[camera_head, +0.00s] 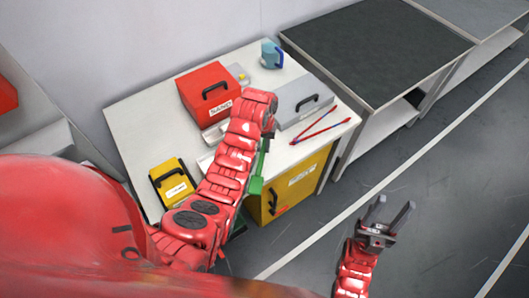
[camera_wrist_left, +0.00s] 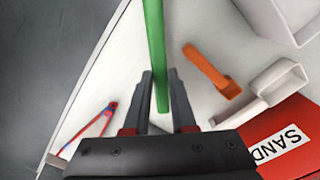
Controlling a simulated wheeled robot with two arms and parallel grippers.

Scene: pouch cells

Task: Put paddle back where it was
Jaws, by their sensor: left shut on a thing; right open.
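The green paddle (camera_head: 257,180) shows beside my left arm at the front edge of the white table. In the left wrist view the green paddle (camera_wrist_left: 155,40) is a long flat bar running up from between my left gripper's fingers (camera_wrist_left: 161,95). My left gripper is shut on it. In the head view the left fingers are mostly hidden behind my own wrist. I cannot tell whether the paddle touches the table. My right gripper (camera_head: 395,212) is open and empty over the grey floor, to the right of the table.
The white table (camera_head: 135,120) holds a red case (camera_head: 205,82), a grey case (camera_head: 292,98), a blue jug (camera_head: 271,52), red-and-blue tongs (camera_head: 318,129) and a yellow case (camera_head: 165,173). An orange scoop (camera_wrist_left: 212,72) and white trays (camera_wrist_left: 262,98) lie near the left gripper. A dark-topped bench (camera_head: 380,45) stands right.

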